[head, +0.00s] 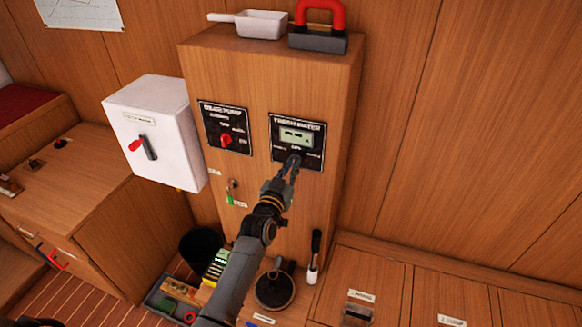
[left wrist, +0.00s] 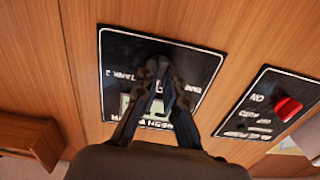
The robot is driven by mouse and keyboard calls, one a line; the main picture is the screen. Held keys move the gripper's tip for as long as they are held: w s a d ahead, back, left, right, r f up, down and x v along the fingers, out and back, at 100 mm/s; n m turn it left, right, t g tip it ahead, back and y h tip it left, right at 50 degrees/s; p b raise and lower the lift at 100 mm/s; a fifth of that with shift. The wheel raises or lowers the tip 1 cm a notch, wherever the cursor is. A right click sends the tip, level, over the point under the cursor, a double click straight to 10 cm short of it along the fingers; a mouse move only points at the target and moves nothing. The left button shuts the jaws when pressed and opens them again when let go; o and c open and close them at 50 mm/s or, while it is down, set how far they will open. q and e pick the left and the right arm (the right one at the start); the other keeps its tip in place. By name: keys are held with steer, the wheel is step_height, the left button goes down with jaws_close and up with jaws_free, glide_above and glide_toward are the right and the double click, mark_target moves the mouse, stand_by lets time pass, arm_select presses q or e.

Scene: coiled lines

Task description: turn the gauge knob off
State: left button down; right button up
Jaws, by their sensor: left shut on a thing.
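The black fresh water gauge panel (head: 314,155) is on the front of the wooden cabinet, with a pale display (head: 296,136) in its upper half. It also shows upside down in the left wrist view (left wrist: 203,66). My left gripper (head: 293,162) reaches up to the lower part of this panel, its fingers closed together at the gauge knob. I cannot tell which way the knob points. My right gripper is not in view.
The bilge pump panel (head: 225,128) with a red knob (head: 226,140) is just left of the gauge. A white box (head: 160,118) with a red-and-black handle sticks out further left. A key with a green tag (head: 230,197) hangs below. A bucket (head: 201,246) stands on the floor.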

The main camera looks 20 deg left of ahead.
arm_select(q)
steer(key=shift+n, duration=0.4)
steer(key=c, duration=1.4)
jaws_free()
steer(key=shift+c, duration=0.2)
steer(key=s, duration=1.2)
steer(key=shift+a, duration=0.2)
